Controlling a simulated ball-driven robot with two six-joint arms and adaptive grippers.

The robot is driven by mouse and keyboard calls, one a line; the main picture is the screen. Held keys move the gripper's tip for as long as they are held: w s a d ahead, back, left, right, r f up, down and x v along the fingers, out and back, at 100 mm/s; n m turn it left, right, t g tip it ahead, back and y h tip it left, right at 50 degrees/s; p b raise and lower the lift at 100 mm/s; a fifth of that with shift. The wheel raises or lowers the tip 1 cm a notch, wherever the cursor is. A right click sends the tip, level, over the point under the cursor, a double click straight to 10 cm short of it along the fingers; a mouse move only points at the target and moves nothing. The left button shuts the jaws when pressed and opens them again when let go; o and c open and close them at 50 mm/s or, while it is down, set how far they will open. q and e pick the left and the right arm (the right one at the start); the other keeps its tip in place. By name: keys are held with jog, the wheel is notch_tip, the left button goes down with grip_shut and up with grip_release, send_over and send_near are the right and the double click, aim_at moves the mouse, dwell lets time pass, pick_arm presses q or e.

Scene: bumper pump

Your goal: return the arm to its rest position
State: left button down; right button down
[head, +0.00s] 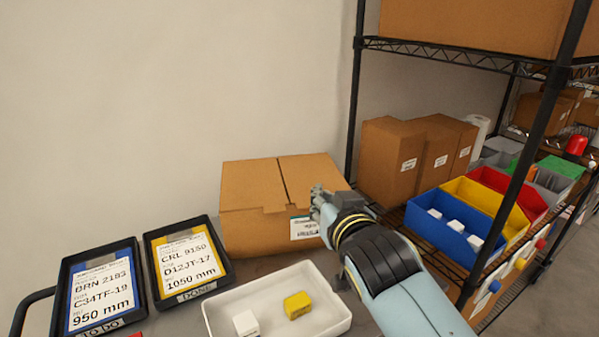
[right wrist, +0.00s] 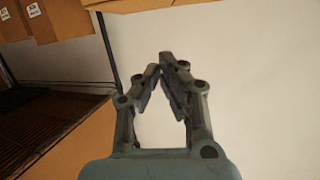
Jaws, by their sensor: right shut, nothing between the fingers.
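My right gripper (head: 318,193) is raised in front of the cardboard box (head: 252,186) on the table, covering part of the box's right side. In the right wrist view its fingers (right wrist: 164,62) come together at the tips, with nothing between them, against a plain pale wall. My right arm (head: 385,265) reaches in from the lower right. My left gripper is not in view.
A white tray (head: 335,322) holds a yellow block (head: 297,305) and a white block (head: 245,323). Two label trays, TO DO (head: 137,250) and DONE (head: 208,226), lie at left. A rack (head: 357,110) with boxes and colored bins (head: 425,238) stands at right.

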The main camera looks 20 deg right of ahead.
jog(key=s+d+f+g, duration=0.2)
jog(key=s+d+g, duration=0.1)
jog(key=s, duration=0.3)
jog(key=s+d+f+g, duration=0.2)
jog(key=s, duration=0.4)
jog(key=s+n+g+y, duration=0.2)
jog(key=s+n+g, duration=0.3)
jog(key=s, duration=1.1)
notch_tip(320, 180, down, 37)
jog(key=s+d+m+g+b, duration=0.1)
jog(key=s+d+g+b, duration=0.15)
jog(key=b, duration=0.85)
jog(key=s+f+b, duration=0.3)
jog(key=s+f, duration=0.3)
jog(key=f, duration=0.3)
jog(key=s+f+g+b, duration=0.1)
jog(key=s+f+b, duration=0.3)
jog(key=f, duration=0.5)
jog(key=s+f+b, duration=0.3)
jog(key=s+f, duration=0.5)
jog(key=f, duration=0.1)
jog(key=shift+m+g, duration=0.3)
jog(key=shift+g, duration=0.05)
jog(key=shift+d, duration=0.1)
